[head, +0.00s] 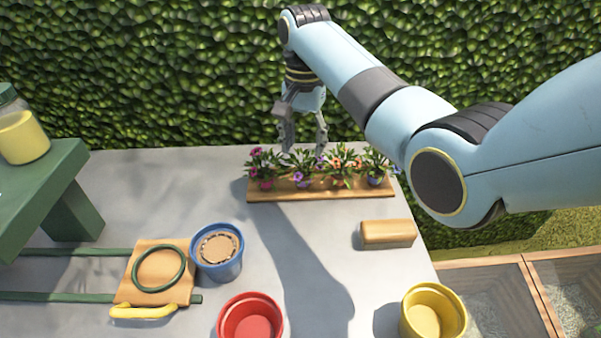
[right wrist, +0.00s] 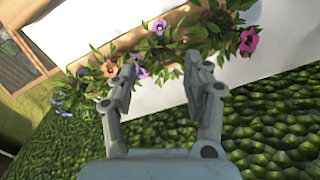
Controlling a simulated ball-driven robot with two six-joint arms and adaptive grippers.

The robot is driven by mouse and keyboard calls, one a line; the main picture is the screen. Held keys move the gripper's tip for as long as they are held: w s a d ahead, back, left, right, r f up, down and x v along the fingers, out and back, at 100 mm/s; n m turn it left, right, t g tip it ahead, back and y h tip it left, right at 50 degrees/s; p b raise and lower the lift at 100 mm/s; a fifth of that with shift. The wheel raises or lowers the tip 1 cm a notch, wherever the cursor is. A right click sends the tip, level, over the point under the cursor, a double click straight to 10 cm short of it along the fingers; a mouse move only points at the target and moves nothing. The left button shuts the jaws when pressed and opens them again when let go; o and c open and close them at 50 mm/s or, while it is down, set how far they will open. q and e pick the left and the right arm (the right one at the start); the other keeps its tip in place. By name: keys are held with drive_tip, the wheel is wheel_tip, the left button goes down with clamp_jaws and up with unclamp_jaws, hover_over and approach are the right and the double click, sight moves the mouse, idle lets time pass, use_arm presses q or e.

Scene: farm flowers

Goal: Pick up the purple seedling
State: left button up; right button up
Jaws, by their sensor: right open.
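The purple seedling (head: 300,178) stands in a small pot, second from the left in a row of flowering seedlings on a wooden tray (head: 320,192). My right gripper (head: 305,148) hangs from above at this seedling, its fingers open and pointing down. In the right wrist view the purple blooms (right wrist: 158,27) show beyond and beside the open fingertips (right wrist: 163,65). Nothing is clearly held between them. The pot is mostly hidden by leaves and fingers. My left gripper is not in view.
A pink seedling (head: 265,166) is on the left, an orange one (head: 341,164) and a blue one (head: 376,167) on the right. A wooden block (head: 388,234), blue pot (head: 218,262), red pot (head: 250,322) and yellow pot (head: 433,318) stand nearer. The mid-table is clear.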

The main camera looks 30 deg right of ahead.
sight(303, 160)
drive_tip(key=shift+f, duration=0.5)
drive_tip(key=shift+w+f, duration=0.15)
drive_tip(key=shift+f, duration=0.15)
drive_tip(key=f, duration=0.3)
drive_tip(key=w+f, duration=0.1)
drive_tip(key=shift+d+f+b, duration=0.25)
drive_tip(key=shift+f+b, duration=0.05)
drive_tip(key=shift+f, duration=0.15)
drive_tip(key=shift+s, duration=0.1)
drive_tip(key=shift+c, duration=0.5)
drive_tip(key=c, duration=0.9)
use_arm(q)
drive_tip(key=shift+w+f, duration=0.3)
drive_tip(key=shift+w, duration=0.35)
use_arm(e)
clamp_jaws()
